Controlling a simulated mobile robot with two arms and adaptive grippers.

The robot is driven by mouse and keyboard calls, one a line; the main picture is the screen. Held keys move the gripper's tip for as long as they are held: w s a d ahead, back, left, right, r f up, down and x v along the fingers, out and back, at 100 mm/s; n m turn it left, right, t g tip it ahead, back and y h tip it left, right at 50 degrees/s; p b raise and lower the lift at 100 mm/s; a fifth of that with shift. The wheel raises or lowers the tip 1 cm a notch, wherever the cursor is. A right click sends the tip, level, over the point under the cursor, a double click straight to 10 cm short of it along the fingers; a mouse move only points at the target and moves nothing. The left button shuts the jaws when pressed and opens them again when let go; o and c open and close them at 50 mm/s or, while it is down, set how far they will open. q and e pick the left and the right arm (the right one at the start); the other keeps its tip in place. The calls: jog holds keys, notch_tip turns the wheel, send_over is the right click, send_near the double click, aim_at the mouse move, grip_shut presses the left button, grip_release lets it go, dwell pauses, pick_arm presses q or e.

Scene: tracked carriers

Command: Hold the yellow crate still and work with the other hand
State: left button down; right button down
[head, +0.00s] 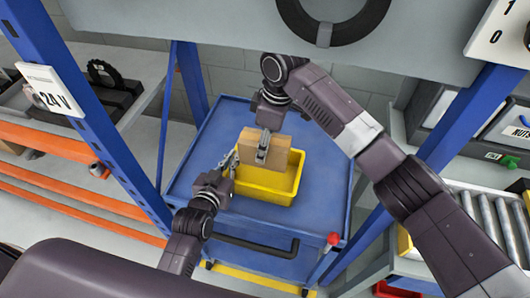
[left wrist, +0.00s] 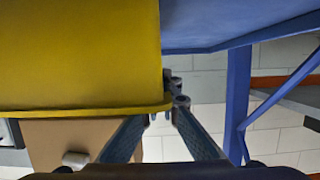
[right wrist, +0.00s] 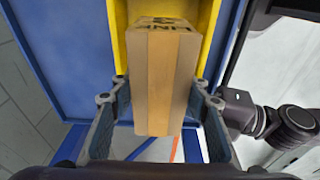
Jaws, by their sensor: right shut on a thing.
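The yellow crate (head: 279,190) stands on the blue cart, near the cart's front. My right gripper (head: 263,146) is shut on a brown cardboard box (head: 254,150), above the back left part of the crate. In the right wrist view the box (right wrist: 160,85) sits upright between both fingers, with dark print on one end. Whether it touches the crate floor is hidden.
The blue cart top (head: 215,140) is clear behind the crate. Blue posts (head: 105,140) stand on both sides, and a grey panel (head: 250,30) crosses above. Shelves (head: 60,150) are at left; a roller conveyor (head: 500,222) is at right.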

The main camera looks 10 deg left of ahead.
pick_arm(q)
jog(key=shift+f, duration=0.1)
jog(key=c, duration=2.1)
grip_release()
jog(key=v, duration=1.2)
jog(key=shift+d, duration=0.1)
